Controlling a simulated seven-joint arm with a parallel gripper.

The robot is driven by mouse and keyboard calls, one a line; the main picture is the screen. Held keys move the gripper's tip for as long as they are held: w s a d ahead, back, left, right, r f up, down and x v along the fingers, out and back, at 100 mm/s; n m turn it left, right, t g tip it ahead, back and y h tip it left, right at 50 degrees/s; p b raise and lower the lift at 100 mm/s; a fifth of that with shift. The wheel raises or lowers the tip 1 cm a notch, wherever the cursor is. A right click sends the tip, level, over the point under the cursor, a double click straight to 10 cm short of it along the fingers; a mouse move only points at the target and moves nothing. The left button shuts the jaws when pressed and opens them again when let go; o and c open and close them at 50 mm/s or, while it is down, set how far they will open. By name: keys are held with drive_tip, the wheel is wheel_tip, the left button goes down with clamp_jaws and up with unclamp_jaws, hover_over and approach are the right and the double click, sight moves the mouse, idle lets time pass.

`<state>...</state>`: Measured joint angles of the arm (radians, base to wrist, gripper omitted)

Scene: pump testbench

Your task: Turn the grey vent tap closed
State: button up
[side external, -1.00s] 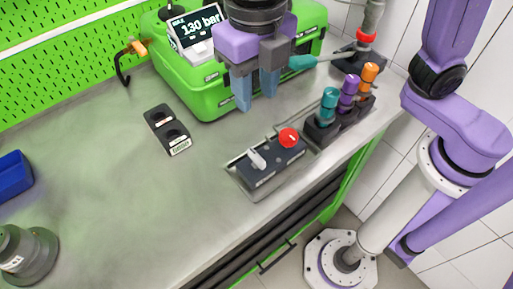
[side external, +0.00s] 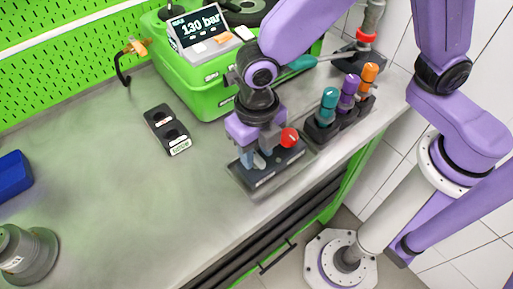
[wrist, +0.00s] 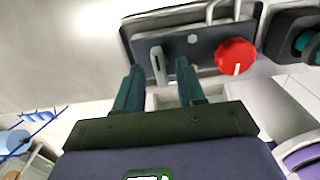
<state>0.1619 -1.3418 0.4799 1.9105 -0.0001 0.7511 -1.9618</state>
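The grey vent tap (wrist: 158,65) is a small lever on a dark control box (wrist: 205,45), seen in the wrist view beside a round red knob (wrist: 235,57). The lever points roughly along the fingers, toward my gripper. My gripper (wrist: 159,68) is open, with one blue-grey finger on each side of the lever; whether either finger touches it cannot be told. In the side view, my gripper (side external: 255,161) is down over the left part of the control box (side external: 265,179) and mostly hides the tap. The red knob (side external: 289,138) shows clear to its right.
A rack with teal (side external: 328,103), purple (side external: 350,91) and orange (side external: 369,75) handles stands close to the right of the box. The green pump unit (side external: 208,88) reading 130 bar stands behind. The bench's left middle is clear.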

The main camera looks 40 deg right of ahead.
drive_tip(key=shift+f, duration=0.25)
clamp_jaws()
